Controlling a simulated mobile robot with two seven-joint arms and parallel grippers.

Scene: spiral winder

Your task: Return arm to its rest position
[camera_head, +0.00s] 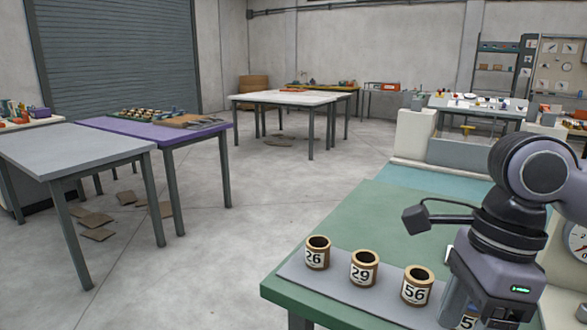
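My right arm comes in from the right, and its gripper (462,308) points down over the front right of the green table (385,215). The fingertips are near the bottom edge of the picture, and I cannot tell whether they are open or shut. Short brown tubes with white number labels stand upright in a row on a grey mat (336,288): 26 (317,254), 29 (363,269) and 56 (416,288). Another tube (468,322), showing a 5, is mostly hidden by the gripper; I cannot tell whether they touch. My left gripper is not in view.
A grey table (70,150) and a purple-topped table (160,130) stand at the left. A white table (290,98) stands farther back. Part of a dial gauge (577,243) shows at the right edge. Open floor lies between the tables.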

